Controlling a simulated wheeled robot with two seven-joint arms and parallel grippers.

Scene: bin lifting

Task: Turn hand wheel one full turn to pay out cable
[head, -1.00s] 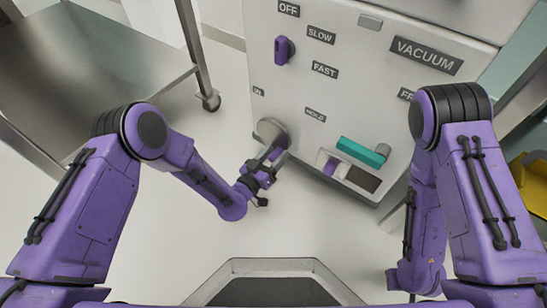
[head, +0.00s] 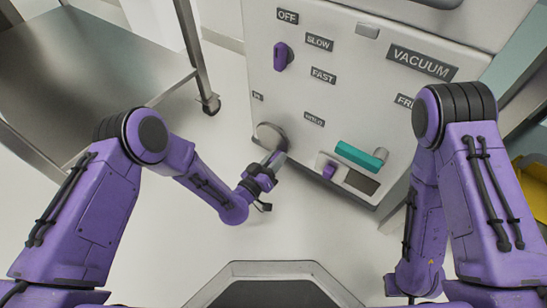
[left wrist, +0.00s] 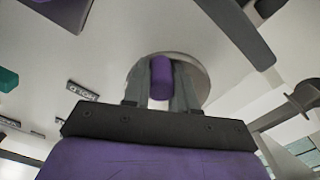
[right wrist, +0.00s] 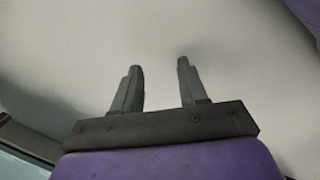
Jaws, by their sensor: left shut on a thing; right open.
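The hand wheel (head: 268,133) is a grey disc low on the front of a pale machine panel. It also shows in the left wrist view (left wrist: 197,88). Its purple handle (left wrist: 161,78) sticks out from the disc. My left gripper (head: 276,158) is shut on this handle, with one finger on each side (left wrist: 161,90). In the head view the gripper hides most of the handle. My right gripper (right wrist: 158,85) is open and empty in front of a blank pale surface. It cannot be made out in the head view.
The panel carries a purple selector knob (head: 282,56) beside OFF, SLOW and FAST labels. A teal bar (head: 357,154) and a small purple switch (head: 329,171) sit right of the wheel. A metal cart (head: 90,60) stands at left. The floor (head: 290,235) below the panel is clear.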

